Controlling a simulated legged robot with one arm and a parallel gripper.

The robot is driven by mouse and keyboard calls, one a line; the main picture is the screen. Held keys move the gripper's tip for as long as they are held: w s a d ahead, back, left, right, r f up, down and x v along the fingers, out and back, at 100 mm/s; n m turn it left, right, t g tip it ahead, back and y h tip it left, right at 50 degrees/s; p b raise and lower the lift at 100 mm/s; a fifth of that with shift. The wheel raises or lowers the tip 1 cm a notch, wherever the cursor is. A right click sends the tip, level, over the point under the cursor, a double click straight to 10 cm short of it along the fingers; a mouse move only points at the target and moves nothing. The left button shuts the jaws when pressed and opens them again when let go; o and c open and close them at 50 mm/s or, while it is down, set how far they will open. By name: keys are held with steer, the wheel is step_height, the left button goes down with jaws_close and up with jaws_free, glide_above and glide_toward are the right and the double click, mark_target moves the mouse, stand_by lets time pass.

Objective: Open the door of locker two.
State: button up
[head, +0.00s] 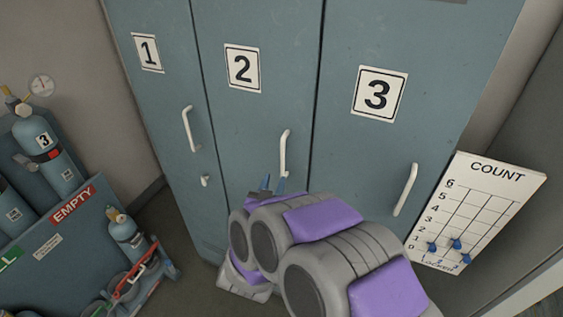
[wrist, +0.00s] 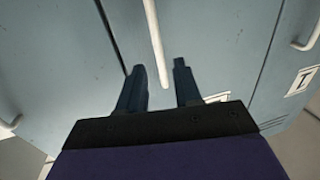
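The door of locker two (head: 240,130) is blue-grey, marked "2", and looks shut, flush with the doors beside it. Its white vertical bar handle (head: 284,152) is on the door's right side. My gripper (head: 270,186) is near the lower end of this handle, partly hidden behind my own arm. A white handle (wrist: 155,42) stands just beyond the fingertips, in line with the gap. I cannot tell whether anything touches.
Locker one (head: 158,100) is on the left and locker three (head: 400,55) on the right, both shut, with handles. A count board (head: 480,210) is at right.

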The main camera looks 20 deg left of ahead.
mark_target(282, 163)
steer(key=w, duration=0.8)
steer(key=shift+w+a+b, duration=0.3)
steer(key=shift+b, duration=0.1)
steer(key=shift+w+a, duration=0.2)
steer(key=shift+w, duration=0.25)
steer(key=shift+c, duration=0.5)
jaws_close()
